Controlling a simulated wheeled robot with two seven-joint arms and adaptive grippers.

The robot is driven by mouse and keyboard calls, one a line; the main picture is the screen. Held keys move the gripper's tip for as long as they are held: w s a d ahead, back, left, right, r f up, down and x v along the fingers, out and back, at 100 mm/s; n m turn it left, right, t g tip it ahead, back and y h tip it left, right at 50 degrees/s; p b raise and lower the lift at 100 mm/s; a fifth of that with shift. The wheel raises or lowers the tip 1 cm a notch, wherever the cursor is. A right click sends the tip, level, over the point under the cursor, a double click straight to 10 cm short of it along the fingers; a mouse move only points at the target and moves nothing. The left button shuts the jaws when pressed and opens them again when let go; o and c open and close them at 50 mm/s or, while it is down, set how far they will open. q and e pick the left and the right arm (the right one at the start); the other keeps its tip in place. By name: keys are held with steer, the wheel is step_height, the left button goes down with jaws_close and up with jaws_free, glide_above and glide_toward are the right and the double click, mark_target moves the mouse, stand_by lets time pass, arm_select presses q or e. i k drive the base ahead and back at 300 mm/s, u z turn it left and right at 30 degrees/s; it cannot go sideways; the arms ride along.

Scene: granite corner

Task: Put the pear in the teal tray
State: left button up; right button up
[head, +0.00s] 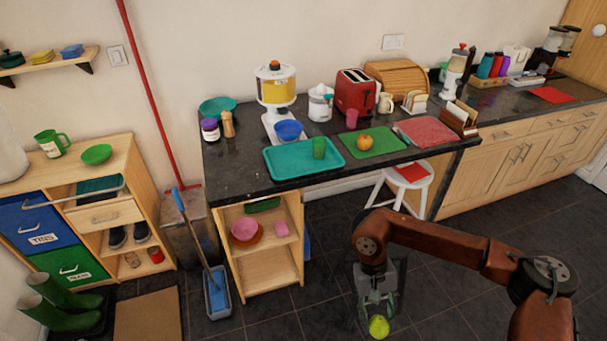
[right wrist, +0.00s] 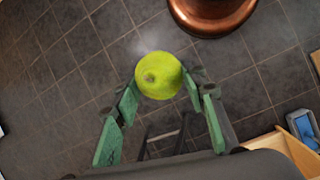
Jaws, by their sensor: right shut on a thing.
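The yellow-green pear (head: 379,326) is in my right gripper (head: 377,312), low over the dark floor in front of the counter. In the right wrist view the pear (right wrist: 159,75) sits between the green finger pads of the right gripper (right wrist: 163,88), which is shut on it. The teal tray (head: 285,161) lies on the dark counter, up and to the left of the gripper. My left gripper is not in view.
A green mat (head: 373,146) with a round orange-red fruit (head: 365,141) lies right of the tray. A blender-like machine with a blue bowl (head: 288,130) stands behind it. A white stool (head: 408,180) stands by the counter front.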

mark_target(287, 164)
steer(key=u, duration=0.45)
steer(key=i, duration=0.4)
steer(key=u, duration=0.35)
